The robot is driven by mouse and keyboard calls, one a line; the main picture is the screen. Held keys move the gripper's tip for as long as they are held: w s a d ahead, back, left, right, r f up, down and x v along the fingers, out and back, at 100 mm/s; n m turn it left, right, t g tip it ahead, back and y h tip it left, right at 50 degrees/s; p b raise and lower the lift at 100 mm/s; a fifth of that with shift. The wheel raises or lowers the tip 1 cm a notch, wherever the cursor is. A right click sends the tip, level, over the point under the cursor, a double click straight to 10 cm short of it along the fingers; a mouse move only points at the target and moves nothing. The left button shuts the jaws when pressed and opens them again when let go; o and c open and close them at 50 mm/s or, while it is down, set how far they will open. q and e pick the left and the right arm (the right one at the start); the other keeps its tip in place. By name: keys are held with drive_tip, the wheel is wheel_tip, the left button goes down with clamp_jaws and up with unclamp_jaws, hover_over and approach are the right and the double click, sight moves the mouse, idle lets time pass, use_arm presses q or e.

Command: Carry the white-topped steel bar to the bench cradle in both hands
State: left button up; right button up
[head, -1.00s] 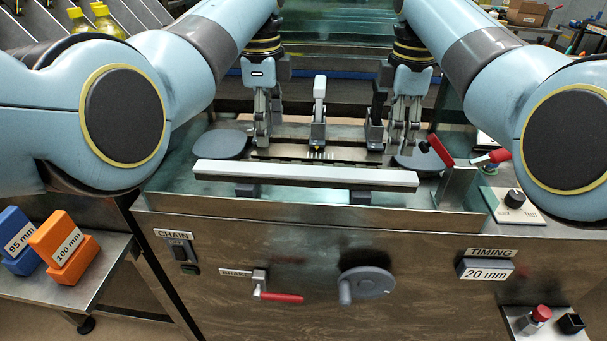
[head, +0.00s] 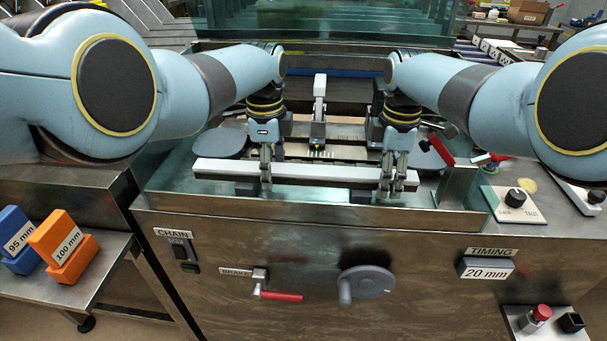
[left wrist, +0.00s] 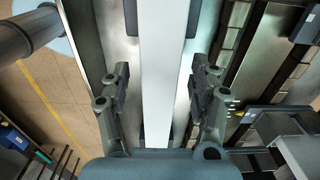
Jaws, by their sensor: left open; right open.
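The white-topped steel bar (head: 325,172) lies level along the front of the machine, on two dark grey supports (head: 247,188). My left gripper (head: 266,178) is at its left part, pointing down, with its fingers open. In the left wrist view the bar (left wrist: 167,75) runs between the open fingers of that gripper (left wrist: 158,88), with gaps on both sides. My right gripper (head: 397,186) is at the bar's right part, also open and pointing down. Its fingertips partly hide the bar and the right support. I cannot make out the bench cradle as a separate thing.
An upright post (head: 319,98) stands behind the bar, between the arms. A round grey disc (head: 221,143) lies at the left. A red-handled lever (head: 441,150) stands close to the bar's right end. Orange and blue blocks (head: 62,240) sit on a side shelf.

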use_arm(q)
drive_tip(key=shift+c, duration=0.4)
use_arm(e)
drive_tip(key=shift+c, duration=0.4)
use_arm(q)
clamp_jaws()
use_arm(e)
clamp_jaws()
use_arm(q)
drive_tip(key=shift+r, duration=0.1)
